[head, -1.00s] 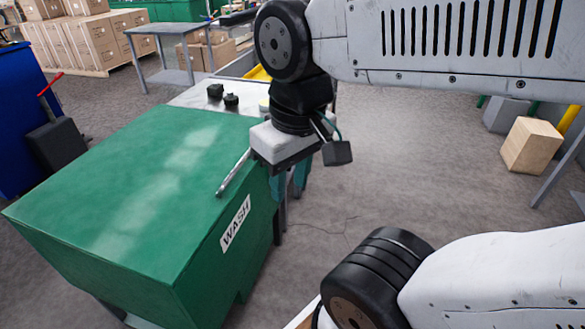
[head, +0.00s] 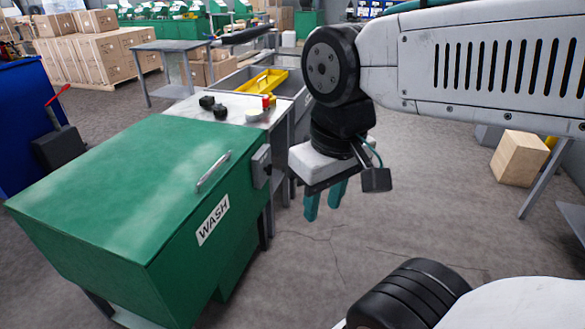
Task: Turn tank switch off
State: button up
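The tank is a green box (head: 130,185) with a closed lid, a metal handle (head: 213,172) and a WASH label. A grey switch box (head: 261,166) is mounted on its right side near the top corner. The lever position on it is too small to tell. My gripper (head: 325,199) hangs to the right of the switch box, apart from it, with its teal fingers pointing down. The two fingers stand apart with a gap between them and nothing held.
Behind the tank is a metal table (head: 240,108) with black parts, a small red item and a dish. A yellow tray (head: 265,80) lies in a grey basin beyond. Open floor lies right of the tank.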

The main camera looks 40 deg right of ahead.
aim_at(269, 169)
jog(key=z, duration=0.4)
jog(key=i, duration=0.95)
jog(key=u, duration=0.3)
